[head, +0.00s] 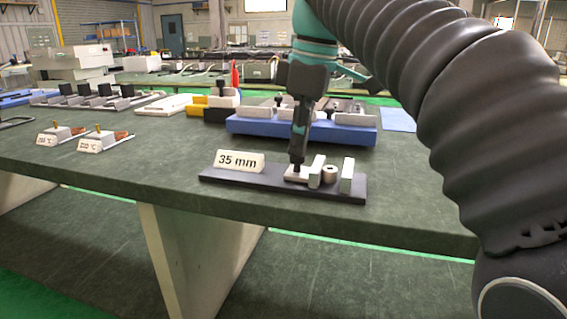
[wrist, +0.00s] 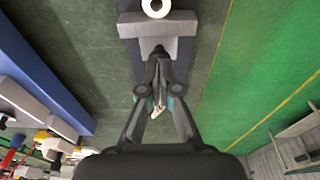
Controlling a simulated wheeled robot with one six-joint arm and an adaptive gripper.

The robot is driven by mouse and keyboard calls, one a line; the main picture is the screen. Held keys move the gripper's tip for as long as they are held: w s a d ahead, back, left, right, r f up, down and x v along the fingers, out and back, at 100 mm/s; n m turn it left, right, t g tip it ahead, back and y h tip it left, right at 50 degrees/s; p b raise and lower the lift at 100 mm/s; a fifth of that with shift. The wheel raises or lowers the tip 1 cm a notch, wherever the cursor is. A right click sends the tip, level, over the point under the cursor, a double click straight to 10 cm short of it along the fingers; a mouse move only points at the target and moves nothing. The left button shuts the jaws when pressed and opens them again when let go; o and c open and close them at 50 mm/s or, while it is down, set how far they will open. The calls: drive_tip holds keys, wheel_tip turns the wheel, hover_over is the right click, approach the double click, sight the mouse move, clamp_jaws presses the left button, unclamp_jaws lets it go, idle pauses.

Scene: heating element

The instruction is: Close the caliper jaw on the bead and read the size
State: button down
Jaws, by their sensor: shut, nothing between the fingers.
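The caliper is a dark flat bar (head: 235,178) on the green table, with a "35 mm" sign (head: 240,161) at its left. Its pale left jaw (head: 316,171) and pale right jaw (head: 347,175) stand upright. The bead (head: 329,174), a pale ring with a dark hole, sits between them. The wrist view shows the bead (wrist: 155,7) right by one jaw (wrist: 150,27); contact is unclear. My gripper (head: 298,168) is shut and empty, tips down at the left jaw's low pale base, on the side away from the bead. Whether it touches is unclear.
A blue fixture (head: 300,130) with pale blocks stands behind the caliper. Two small devices with temperature signs (head: 90,145) stand at the left. A yellow and black block (head: 208,108) is farther back. The table front is clear.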

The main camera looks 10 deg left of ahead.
drive_tip(key=shift+d+f, duration=0.4)
drive_tip(key=shift+d, duration=0.05)
drive_tip(key=shift+r, duration=0.1)
idle(0.9)
wheel_tip(320, 180, up, 5)
drive_tip(key=p, duration=0.5)
drive_tip(key=shift+r+p, duration=0.45)
drive_tip(key=shift+r, duration=0.7)
